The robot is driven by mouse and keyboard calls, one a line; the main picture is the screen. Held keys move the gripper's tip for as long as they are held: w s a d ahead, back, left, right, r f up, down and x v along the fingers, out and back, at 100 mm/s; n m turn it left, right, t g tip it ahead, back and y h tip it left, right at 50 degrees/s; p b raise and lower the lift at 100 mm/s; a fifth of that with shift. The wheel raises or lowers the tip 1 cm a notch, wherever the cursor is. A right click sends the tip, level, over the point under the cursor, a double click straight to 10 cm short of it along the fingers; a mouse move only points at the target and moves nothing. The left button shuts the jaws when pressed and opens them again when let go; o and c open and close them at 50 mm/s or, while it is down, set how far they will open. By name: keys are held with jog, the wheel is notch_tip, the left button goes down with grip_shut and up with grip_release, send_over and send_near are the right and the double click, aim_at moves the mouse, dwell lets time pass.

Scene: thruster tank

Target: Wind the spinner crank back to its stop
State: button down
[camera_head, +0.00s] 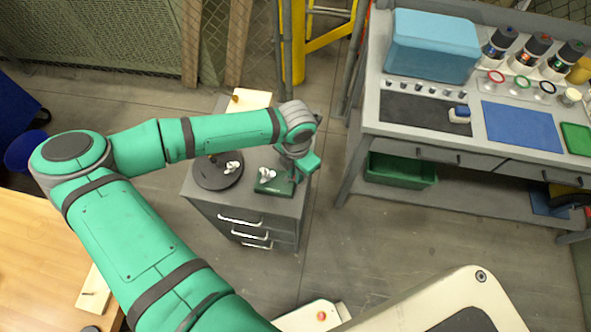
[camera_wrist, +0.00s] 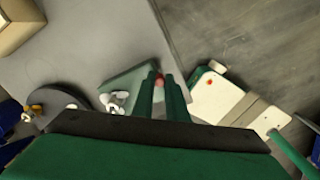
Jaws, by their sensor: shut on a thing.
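A small green box (camera_head: 270,185) with white parts on top sits on the grey drawer cabinet (camera_head: 262,215); I take it to be the spinner unit. It also shows in the wrist view (camera_wrist: 127,86), left of my fingers. My gripper (camera_head: 299,174) is over the box's right side, pointing down. In the wrist view, my gripper (camera_wrist: 166,92) is shut on a small red knob (camera_wrist: 159,80), which seems to be the crank's handle. The crank's arm and its stop are hidden by the fingers or too small to tell.
A dark round disc (camera_head: 210,178) with white pieces lies left of the box on the cabinet. A grey workbench (camera_head: 354,140) with a blue case (camera_head: 432,45) stands at right. A yellow ladder (camera_head: 297,45) stands behind. Open floor lies between cabinet and workbench.

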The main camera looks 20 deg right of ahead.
jog(key=m, duration=0.3)
jog(key=s+a+m, duration=0.1)
jog(key=m, duration=0.1)
jog(key=shift+m, duration=0.3)
jog(key=m, duration=0.3)
jog(key=a+m, duration=0.1)
jog(key=shift+s, duration=0.3)
jog(key=m, duration=0.2)
jog(key=a+m, duration=0.1)
jog(key=m, duration=0.2)
jog(key=shift+a, duration=0.1)
jog(key=m, duration=0.2)
jog(key=a+m, duration=0.1)
jog(key=m, duration=0.2)
jog(key=shift+w+a, duration=0.1)
jog(key=shift+w, duration=0.1)
jog(key=shift+m, duration=0.3)
jog(key=c, duration=1.8)
grip_release()
jog(key=shift+o, duration=0.2)
notch_tip(320, 180, up, 11)
jog(key=shift+f, duration=0.1)
